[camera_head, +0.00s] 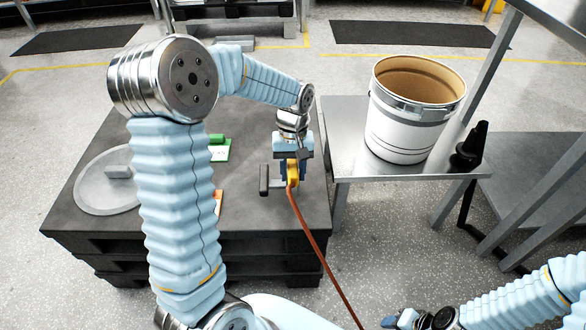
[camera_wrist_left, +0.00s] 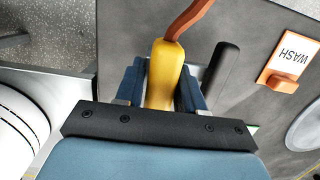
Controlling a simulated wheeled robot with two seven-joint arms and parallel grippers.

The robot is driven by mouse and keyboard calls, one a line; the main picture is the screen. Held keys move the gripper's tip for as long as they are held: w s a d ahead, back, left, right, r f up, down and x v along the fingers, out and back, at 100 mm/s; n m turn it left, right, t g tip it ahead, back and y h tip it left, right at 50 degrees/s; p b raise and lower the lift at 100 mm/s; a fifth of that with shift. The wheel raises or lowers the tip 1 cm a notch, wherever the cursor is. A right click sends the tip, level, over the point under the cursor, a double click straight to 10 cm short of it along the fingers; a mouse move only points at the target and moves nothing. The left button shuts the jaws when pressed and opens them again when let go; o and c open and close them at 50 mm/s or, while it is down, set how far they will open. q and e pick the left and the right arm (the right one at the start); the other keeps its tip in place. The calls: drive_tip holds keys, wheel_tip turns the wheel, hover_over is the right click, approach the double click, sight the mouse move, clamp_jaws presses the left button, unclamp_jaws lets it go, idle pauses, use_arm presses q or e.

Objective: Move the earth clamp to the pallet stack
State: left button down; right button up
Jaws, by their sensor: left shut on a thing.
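The earth clamp (camera_wrist_left: 164,78) has a yellow body with an orange-brown cable running from its end; in the head view its yellow part (camera_head: 292,172) shows at my left gripper. My left gripper (camera_head: 291,165) is shut on the clamp, with a blue finger on each side of the yellow body. It is over the right part of the dark-topped pallet stack (camera_head: 250,205). I cannot tell whether the clamp touches the top. The cable (camera_head: 318,250) runs down toward the bottom of the head view. My right gripper (camera_head: 392,322) is at the bottom edge, partly cut off.
A black-handled item (camera_head: 264,180) lies beside the clamp. A grey round lid (camera_head: 100,190), a green item (camera_head: 218,150) and an orange WASH sign (camera_wrist_left: 286,68) are on the stack. A white bucket (camera_head: 402,130) stands on the metal table (camera_head: 345,150) at the right.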

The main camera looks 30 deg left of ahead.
use_arm(q)
drive_tip(key=shift+f, duration=0.1)
idle(0.4)
drive_tip(key=shift+f+b, duration=0.4)
drive_tip(key=shift+f, duration=0.1)
drive_tip(key=shift+f, duration=0.15)
idle(0.4)
unclamp_jaws()
idle(0.4)
idle(0.4)
